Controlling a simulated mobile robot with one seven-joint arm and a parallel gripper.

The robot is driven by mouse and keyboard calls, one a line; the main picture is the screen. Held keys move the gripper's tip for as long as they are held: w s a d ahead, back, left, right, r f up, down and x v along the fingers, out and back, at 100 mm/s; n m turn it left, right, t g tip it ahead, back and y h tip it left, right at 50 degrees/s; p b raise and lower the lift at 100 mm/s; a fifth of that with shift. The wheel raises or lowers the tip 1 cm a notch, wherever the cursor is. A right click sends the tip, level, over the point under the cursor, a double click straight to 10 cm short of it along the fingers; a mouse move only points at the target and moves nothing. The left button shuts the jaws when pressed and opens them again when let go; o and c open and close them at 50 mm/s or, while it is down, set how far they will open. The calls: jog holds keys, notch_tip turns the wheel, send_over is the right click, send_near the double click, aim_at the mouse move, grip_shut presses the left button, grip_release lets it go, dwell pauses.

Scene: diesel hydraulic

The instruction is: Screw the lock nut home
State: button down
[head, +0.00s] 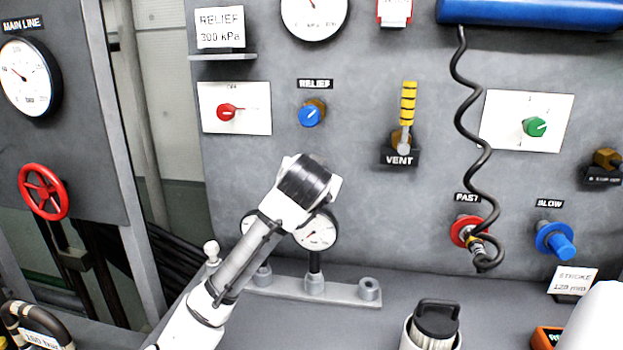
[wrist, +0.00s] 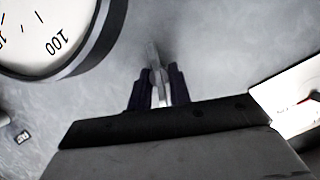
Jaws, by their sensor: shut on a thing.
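My gripper (wrist: 160,88) shows in the wrist view with its two dark fingers close together, shut on a slim grey metal piece (wrist: 155,62) that points at the grey panel. I cannot tell what this piece is. In the head view my wrist hides the fingertips, below the RELIEF valve. The blue RELIEF knob (head: 310,116) has a brass-coloured part (head: 319,103) behind it, which may be the lock nut. My wrist is below this valve and apart from it in the picture.
A small gauge (head: 316,232) on a stand is close behind my wrist; a gauge (wrist: 45,30) also shows in the wrist view. A white plate with a red knob (head: 228,112) is up left. The yellow-striped VENT lever (head: 407,105) and a coiled black hose (head: 470,110) are to the right.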

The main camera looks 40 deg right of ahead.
jog(key=shift+s+d+m+t+y+b, duration=0.15)
jog(key=shift+m+t+y+b, duration=0.35)
jog(key=shift+m+t, duration=0.8)
jog(key=shift+m+g, duration=0.3)
jog(key=shift+m, duration=0.1)
jog(key=c, duration=1.3)
grip_release()
jog(key=b+v, duration=0.2)
jog(key=v, duration=1.1)
jog(key=shift+s+a+b, duration=0.25)
jog(key=shift+s+b, duration=0.1)
